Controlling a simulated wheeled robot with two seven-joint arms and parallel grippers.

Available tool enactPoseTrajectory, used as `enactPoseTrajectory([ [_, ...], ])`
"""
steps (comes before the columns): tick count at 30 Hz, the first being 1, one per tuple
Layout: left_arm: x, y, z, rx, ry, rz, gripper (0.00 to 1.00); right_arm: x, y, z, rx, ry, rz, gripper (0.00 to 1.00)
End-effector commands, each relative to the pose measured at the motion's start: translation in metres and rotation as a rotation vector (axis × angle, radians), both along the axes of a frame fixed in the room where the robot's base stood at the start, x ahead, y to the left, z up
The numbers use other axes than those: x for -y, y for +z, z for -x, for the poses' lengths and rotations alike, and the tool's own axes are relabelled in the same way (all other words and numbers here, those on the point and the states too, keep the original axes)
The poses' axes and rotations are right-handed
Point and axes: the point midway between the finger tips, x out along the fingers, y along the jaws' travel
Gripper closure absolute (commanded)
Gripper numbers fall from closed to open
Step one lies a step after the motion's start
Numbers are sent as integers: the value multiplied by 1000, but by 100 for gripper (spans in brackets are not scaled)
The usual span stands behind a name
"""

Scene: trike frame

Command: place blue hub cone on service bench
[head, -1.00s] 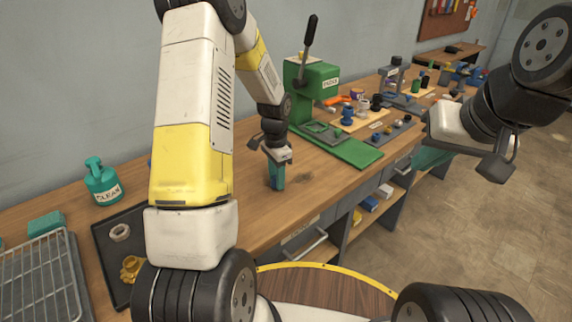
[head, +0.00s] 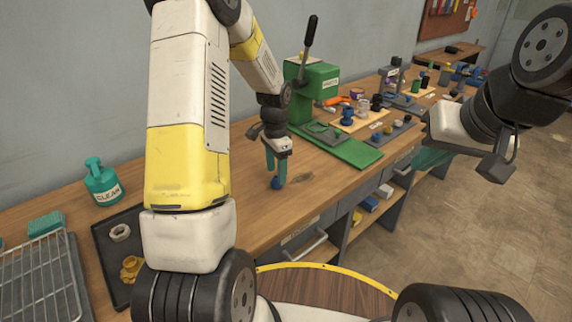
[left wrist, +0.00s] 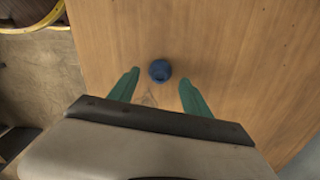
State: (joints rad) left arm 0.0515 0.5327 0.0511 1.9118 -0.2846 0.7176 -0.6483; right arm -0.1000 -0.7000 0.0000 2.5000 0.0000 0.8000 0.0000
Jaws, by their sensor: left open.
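The blue hub cone (head: 275,184) stands on the wooden service bench (head: 225,215), near its front edge. My left gripper (head: 276,178) is open just above it, with its two green fingers apart. In the left wrist view the blue hub cone (left wrist: 160,70) shows as a round blue shape on the bare wood (left wrist: 230,50). It lies beyond and between the open fingertips (left wrist: 160,76), with wood visible on both sides of it. My right gripper (head: 432,157) is at the right, partly hidden by its own wrist; its opening does not show clearly.
A green press (head: 315,90) on a green base stands behind and right of the cone. Boards with small parts lie further right. A dark tray (head: 110,245) with a ring and a yellow part, a CLEAN bottle (head: 103,182) and a wire rack (head: 40,280) are at the left.

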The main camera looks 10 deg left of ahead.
Motion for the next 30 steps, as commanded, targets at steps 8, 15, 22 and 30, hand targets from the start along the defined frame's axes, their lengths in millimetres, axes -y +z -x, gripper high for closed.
enactPoseTrajectory([
  [8, 0, 61, -1, 4, 0, 0, 43, 0, 0, 0, 0, 0, 0, 100],
  [15, 0, 88, 0, 3, 2, 1, 43, 0, 0, 0, 0, 0, 0, 100],
  [22, 4, 142, 31, 90, 121, 23, 43, 0, 0, 0, 0, 0, 0, 100],
  [30, 14, 221, 123, 272, 423, 142, 43, 0, 0, 0, 0, 0, 0, 100],
])
